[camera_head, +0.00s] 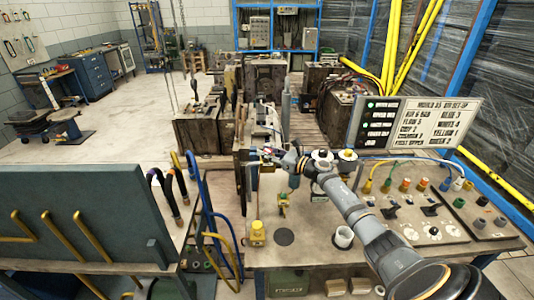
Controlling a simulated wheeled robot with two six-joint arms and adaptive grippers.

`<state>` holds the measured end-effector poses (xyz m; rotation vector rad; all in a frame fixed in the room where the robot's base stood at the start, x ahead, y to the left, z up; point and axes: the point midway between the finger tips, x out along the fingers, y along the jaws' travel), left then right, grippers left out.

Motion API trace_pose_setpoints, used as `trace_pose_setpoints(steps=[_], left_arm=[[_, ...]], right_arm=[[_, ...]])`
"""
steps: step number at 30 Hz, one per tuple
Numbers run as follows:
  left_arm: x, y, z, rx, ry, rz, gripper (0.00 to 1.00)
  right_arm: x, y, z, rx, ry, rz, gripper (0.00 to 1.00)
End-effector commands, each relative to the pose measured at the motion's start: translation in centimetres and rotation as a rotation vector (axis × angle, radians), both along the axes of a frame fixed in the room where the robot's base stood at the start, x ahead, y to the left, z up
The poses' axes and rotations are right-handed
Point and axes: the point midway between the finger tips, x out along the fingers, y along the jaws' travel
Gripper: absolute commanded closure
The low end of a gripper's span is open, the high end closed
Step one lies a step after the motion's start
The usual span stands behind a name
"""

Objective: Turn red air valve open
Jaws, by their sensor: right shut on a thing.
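My right arm comes in from the lower right and reaches over the bench. My right gripper (266,156) is small in the picture and points left, at the near end of the mould block behind the bench. It is shut on a small part there, which I take to be the red air valve. The gripper largely hides it, and its handle angle cannot be read. My left gripper is not in view.
A sign board (418,124) stands behind. A blue-grey panel (75,215) with hoses blocks the left. Open floor lies back left.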

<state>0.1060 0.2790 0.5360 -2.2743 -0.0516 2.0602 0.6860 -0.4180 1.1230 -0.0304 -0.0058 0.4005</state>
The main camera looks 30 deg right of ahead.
Motion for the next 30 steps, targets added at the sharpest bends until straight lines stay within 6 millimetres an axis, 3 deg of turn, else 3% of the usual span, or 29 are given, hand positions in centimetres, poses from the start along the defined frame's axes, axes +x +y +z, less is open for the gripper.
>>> trace_pose_setpoints(steps=[14,15,20,30], left_arm=[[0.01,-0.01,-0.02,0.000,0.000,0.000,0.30],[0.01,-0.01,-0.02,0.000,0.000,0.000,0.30],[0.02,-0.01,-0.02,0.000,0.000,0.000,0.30],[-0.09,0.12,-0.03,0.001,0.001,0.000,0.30]], right_arm=[[-0.03,-0.07,-0.06,-0.002,0.001,0.000,1.00],[-0.03,-0.07,-0.06,-0.002,0.001,0.000,0.67],[-0.02,-0.05,-0.06,-0.002,0.001,0.000,0.46],[-0.32,-0.20,-0.12,-0.001,0.002,-0.001,0.46]])
